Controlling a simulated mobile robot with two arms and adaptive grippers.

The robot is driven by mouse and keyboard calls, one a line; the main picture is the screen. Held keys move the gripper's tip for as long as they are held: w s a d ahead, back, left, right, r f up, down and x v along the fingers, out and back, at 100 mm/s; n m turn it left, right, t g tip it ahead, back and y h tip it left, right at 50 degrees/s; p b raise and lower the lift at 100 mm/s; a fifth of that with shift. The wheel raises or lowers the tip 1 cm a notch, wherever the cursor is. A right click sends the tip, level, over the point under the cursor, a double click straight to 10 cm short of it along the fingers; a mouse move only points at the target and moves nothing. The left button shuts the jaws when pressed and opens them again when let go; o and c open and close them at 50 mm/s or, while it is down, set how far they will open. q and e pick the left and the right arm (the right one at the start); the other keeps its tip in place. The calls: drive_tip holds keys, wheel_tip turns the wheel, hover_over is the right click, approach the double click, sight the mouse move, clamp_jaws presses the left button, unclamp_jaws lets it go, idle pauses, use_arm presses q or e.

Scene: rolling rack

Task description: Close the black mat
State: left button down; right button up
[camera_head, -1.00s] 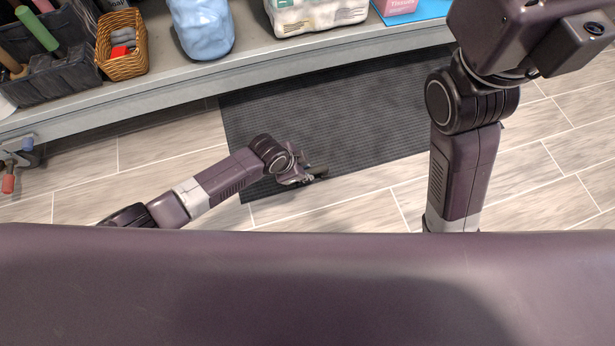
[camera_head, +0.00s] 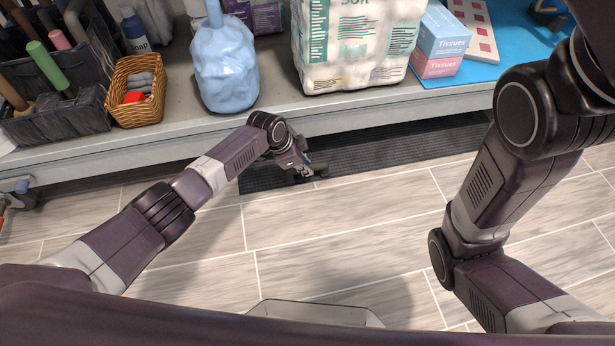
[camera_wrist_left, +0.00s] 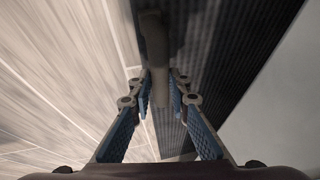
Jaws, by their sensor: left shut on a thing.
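The black mat (camera_head: 400,146) lies on the floor along the front of the rack, with only a dark strip showing. Most of it is hidden under the rack's lower shelf. My left gripper (camera_head: 305,174) is low at the mat's near edge, left of its middle. In the left wrist view the ribbed mat (camera_wrist_left: 225,60) fills the right of centre, and the fingers (camera_wrist_left: 160,95) are shut on its edge. My right arm reaches up the right side of the head view; its gripper is out of the picture.
The grey shelf edge (camera_head: 180,140) of the rack runs just above the mat. On it stand a wicker basket (camera_head: 137,92), a blue bottle (camera_head: 224,68), a large white pack (camera_head: 355,45) and tissue boxes (camera_head: 435,45). The tiled floor (camera_head: 330,225) in front is clear.

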use_arm(q)
drive_tip(key=shift+w+a, duration=0.25)
drive_tip(key=shift+w, duration=0.15)
drive_tip(key=c, duration=1.9)
unclamp_jaws()
drive_tip(key=shift+s, duration=0.1)
drive_tip(key=shift+o, duration=0.4)
drive_tip(key=shift+s+d, duration=0.1)
drive_tip(key=shift+d, duration=0.05)
drive_tip(key=v, duration=1.2)
